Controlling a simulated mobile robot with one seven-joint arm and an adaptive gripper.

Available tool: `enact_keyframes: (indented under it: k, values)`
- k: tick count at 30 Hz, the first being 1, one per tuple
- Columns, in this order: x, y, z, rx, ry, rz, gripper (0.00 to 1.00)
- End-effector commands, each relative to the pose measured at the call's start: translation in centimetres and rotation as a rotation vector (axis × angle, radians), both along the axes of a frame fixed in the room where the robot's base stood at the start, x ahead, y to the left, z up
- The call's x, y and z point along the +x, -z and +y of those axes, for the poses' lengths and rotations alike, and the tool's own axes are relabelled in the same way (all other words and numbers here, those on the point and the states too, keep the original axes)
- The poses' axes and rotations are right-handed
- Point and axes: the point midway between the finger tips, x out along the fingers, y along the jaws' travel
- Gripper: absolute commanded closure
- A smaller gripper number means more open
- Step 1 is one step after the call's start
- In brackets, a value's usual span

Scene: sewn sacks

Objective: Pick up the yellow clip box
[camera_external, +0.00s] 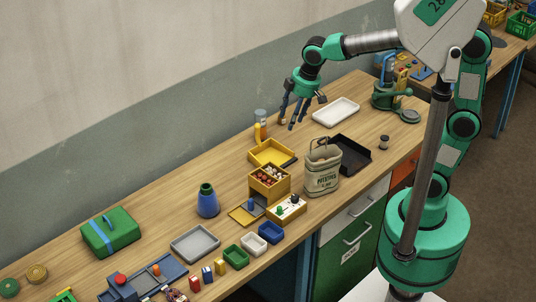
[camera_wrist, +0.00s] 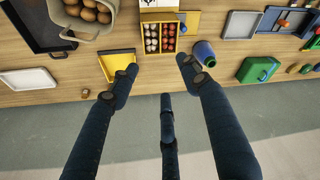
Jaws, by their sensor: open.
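A yellow box (camera_external: 264,186) with small red and white pieces in its compartments stands mid-table, left of the sack; it looks like the clip box. In the wrist view the same yellow box (camera_wrist: 177,46) shows from above at top centre, beyond my fingertips. My gripper (camera_external: 293,117) hangs above the back of the table, up and to the right of the box in the external view. Its dark blue fingers (camera_wrist: 160,76) are spread and empty in the wrist view, apart from the box.
A shallow yellow tray (camera_external: 268,148) lies just behind the box. A sack (camera_external: 322,179) of brown round things stands to its right, a blue vase (camera_external: 207,201) to its left. A white tray (camera_external: 335,111) and black tray (camera_external: 357,149) lie farther right.

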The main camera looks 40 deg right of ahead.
Motion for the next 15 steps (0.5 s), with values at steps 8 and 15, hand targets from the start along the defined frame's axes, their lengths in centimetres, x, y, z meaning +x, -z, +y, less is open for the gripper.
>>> enact_keyframes:
  k: [8,15]
  values:
    - [2.0,3.7,10.5,-0.051,-0.217,0.05,0.53]
    - [1.8,8.0,19.8,-0.095,-0.4,0.088,0.53]
